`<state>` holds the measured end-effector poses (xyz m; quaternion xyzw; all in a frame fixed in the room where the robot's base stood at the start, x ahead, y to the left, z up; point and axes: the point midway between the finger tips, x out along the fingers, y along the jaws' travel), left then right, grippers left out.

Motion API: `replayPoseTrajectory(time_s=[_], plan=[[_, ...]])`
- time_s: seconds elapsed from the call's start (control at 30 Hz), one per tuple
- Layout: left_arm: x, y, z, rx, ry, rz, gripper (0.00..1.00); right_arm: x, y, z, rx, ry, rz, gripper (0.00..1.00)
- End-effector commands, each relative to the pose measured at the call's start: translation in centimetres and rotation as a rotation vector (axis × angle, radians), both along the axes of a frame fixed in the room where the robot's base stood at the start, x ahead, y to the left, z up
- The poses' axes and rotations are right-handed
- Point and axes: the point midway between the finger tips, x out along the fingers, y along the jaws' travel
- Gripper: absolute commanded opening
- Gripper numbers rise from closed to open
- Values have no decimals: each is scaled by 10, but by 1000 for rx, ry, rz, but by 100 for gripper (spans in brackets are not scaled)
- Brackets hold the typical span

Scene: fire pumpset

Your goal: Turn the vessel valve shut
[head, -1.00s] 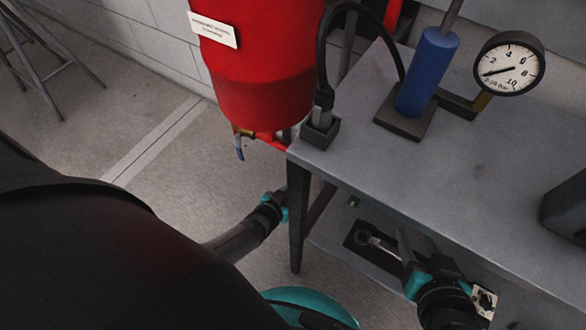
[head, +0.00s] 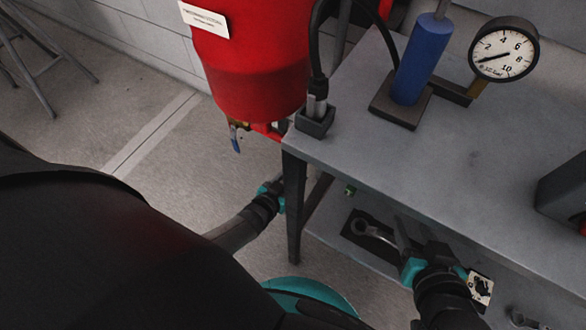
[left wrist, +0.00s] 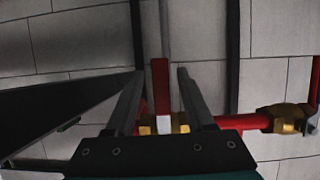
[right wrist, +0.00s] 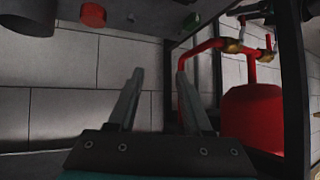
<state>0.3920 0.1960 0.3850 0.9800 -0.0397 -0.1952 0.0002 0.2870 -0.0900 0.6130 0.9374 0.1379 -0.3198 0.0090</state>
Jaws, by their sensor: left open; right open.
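The red vessel (head: 250,65) stands left of the bench in the head view. Contact cannot be told. My right gripper (head: 403,236) is open over the lower shelf; it also shows empty in the right wrist view (right wrist: 159,85).
The metal bench (head: 420,150) carries a blue cylinder (head: 422,62) and a pressure gauge (head: 503,50). A wrench (head: 370,231) lies on the lower shelf near my right gripper. Red pipes (right wrist: 207,46) run beside a red tank (right wrist: 252,118).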

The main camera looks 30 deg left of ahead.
Motion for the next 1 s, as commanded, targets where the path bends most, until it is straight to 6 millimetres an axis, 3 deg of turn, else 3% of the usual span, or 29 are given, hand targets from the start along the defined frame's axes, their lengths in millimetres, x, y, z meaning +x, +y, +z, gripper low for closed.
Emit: replayPoseTrajectory(time_s=[0.2, 0.47, 1.0], plan=[[-3, 0, 1, 1, 1, 0, 54, -2, -1, -1, -8, 17, 2, 50], [-15, 2, 7, 1, 2, 0, 54, -11, -20, 0, -75, 139, -18, 50], [-47, 4, 21, 1, 1, 0, 54, -51, -63, 10, -201, 447, -83, 50]])
